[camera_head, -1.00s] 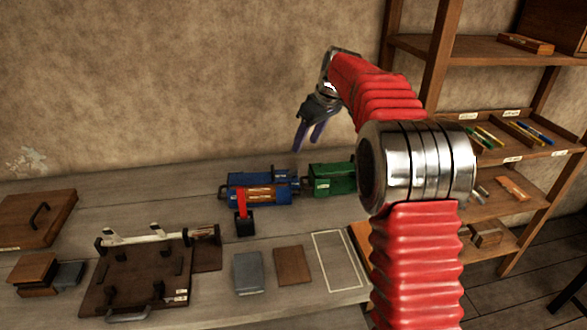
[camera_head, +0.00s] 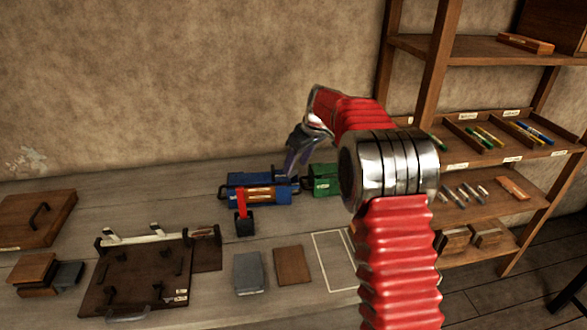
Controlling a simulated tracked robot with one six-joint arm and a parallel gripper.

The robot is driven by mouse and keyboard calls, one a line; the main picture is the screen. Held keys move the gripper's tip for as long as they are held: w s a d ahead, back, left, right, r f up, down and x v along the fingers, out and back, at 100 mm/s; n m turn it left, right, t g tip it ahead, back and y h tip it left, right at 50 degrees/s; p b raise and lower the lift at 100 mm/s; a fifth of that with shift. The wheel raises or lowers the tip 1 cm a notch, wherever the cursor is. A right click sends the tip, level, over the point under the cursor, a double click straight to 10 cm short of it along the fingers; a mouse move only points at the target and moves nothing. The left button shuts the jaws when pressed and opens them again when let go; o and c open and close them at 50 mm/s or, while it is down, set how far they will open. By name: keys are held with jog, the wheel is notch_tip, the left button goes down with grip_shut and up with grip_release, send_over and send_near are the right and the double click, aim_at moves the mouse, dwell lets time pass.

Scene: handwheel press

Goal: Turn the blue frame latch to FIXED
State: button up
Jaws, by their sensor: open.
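A blue frame (camera_head: 261,179) with an orange-brown panel sits on the bench near the wall. The latch on it is too small to make out. A green box (camera_head: 325,184) stands just right of it, partly behind my arm. My gripper (camera_head: 288,172), with dark blue fingers, is open and points down at the right end of the blue frame. Whether the fingers touch the frame cannot be told. A red lever on a black block (camera_head: 243,222) stands in front of the blue frame.
A dark wooden board with pegs and a pale bar (camera_head: 135,277) lies at the front left. A grey block (camera_head: 248,272) and a brown block (camera_head: 292,265) lie beside a white outlined rectangle (camera_head: 334,262). Shelves (camera_head: 470,152) with coloured pens stand at the right.

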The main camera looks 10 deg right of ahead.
aim_at(293, 171)
jog(key=shift+x, duration=1.5)
jog(key=c, duration=1)
